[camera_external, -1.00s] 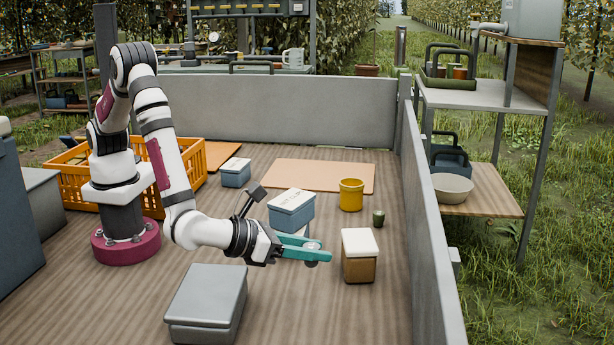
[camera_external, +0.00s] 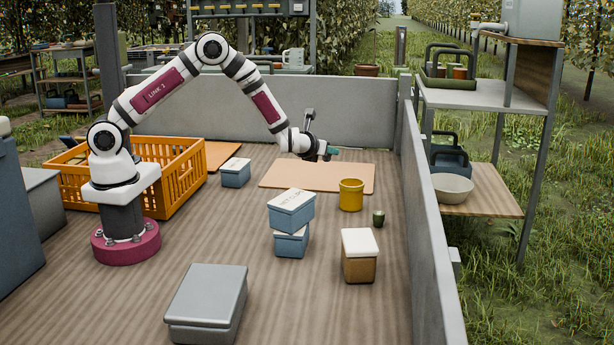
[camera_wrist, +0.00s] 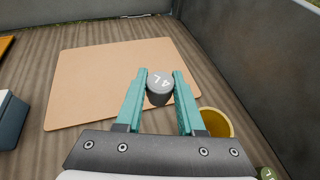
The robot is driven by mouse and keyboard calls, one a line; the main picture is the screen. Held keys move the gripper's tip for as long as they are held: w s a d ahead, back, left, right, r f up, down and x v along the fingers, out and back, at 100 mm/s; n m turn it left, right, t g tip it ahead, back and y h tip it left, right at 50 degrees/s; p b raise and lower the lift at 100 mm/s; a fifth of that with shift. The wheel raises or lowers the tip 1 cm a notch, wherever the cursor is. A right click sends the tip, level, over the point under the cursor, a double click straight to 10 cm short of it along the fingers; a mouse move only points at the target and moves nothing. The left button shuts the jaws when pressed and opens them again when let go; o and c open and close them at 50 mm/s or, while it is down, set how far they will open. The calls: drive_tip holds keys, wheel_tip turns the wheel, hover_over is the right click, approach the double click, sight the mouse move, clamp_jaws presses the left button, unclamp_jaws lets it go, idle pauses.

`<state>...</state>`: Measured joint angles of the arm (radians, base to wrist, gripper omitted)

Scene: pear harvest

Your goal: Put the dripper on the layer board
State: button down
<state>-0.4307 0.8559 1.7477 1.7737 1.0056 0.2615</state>
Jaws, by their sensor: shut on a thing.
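The dripper, a small dark grey cylinder with a light grey top marked "4 L" (camera_wrist: 159,86), is between the teal fingers of my gripper (camera_wrist: 159,78) in the wrist view. My gripper (camera_external: 333,152) is shut on it. In the external view the held dripper is too small to make out. The layer board, a flat tan sheet (camera_external: 340,178), lies on the deck towards the back wall. It also shows in the wrist view (camera_wrist: 90,85), where the dripper appears in front of its right part. The gripper is raised above the deck near the board.
Stacked blue boxes (camera_external: 291,244), a brown box (camera_external: 358,266) and a grey box (camera_external: 207,302) stand nearer. A grey wall (camera_external: 430,230) borders the right. The board looks bare.

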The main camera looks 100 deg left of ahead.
hover_over(318, 181)
wheel_tip(318, 181, down, 7)
drive_tip(key=shift+d+r, duration=0.1)
wheel_tip(318, 181, down, 4)
drive_tip(key=shift+f, duration=0.15)
drive_tip(key=shift+f, duration=0.1)
drive_tip(key=c, duration=0.5)
unclamp_jaws()
